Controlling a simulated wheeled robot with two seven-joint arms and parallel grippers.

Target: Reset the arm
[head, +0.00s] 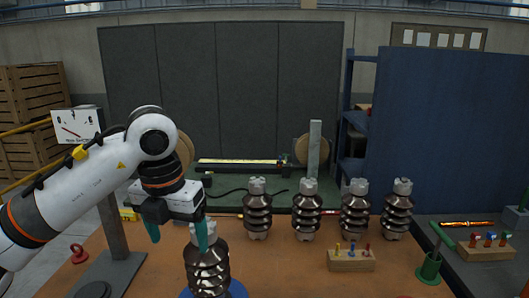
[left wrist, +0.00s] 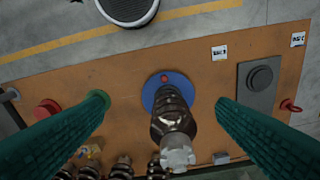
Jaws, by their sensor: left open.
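My left arm comes in from the left in the head view. Its gripper (head: 177,236) is open, with two green fingers apart and pointing down. A brown ribbed insulator with a grey metal cap (head: 207,268) stands upright just below and to the right of it. In the left wrist view the same insulator (left wrist: 172,122) stands on a blue round base (left wrist: 149,92), between the two spread fingers (left wrist: 160,102) and touching neither as far as I can tell. The jaws hold nothing. My right gripper is not in view.
Several similar insulators (head: 257,210) stand in a row at the table's back. A wooden block with coloured pegs (head: 351,259) and a green holder (head: 430,266) are at the right. A grey post on a plate (head: 118,270) stands left. The brown tabletop (head: 290,270) is clear at front middle.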

